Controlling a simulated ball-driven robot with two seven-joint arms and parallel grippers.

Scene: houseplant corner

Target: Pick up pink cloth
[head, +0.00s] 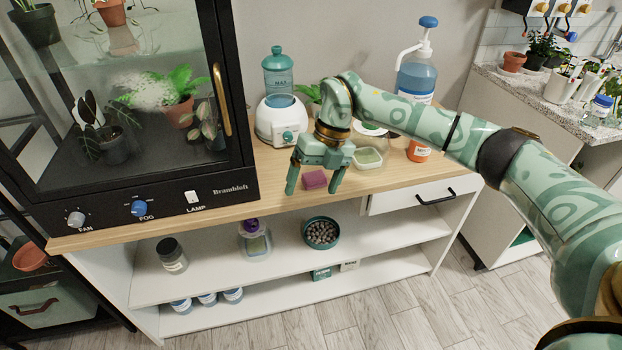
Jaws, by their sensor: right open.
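The pink cloth (314,180) is a small folded magenta block lying on the wooden counter top (270,195) near its front edge. My right gripper (313,192) points down over it, with its two fingers apart and the cloth showing between them. The gripper is open and empty. I cannot tell exactly how high the fingertips are above the counter. My left gripper is not in view.
A glass plant cabinet (132,209) stands left of the cloth. A white humidifier-like device (281,121) stands behind it. A glass dish (368,158), an orange bottle (419,150) and a pump bottle (416,77) stand to the right. Open shelves (290,262) lie below.

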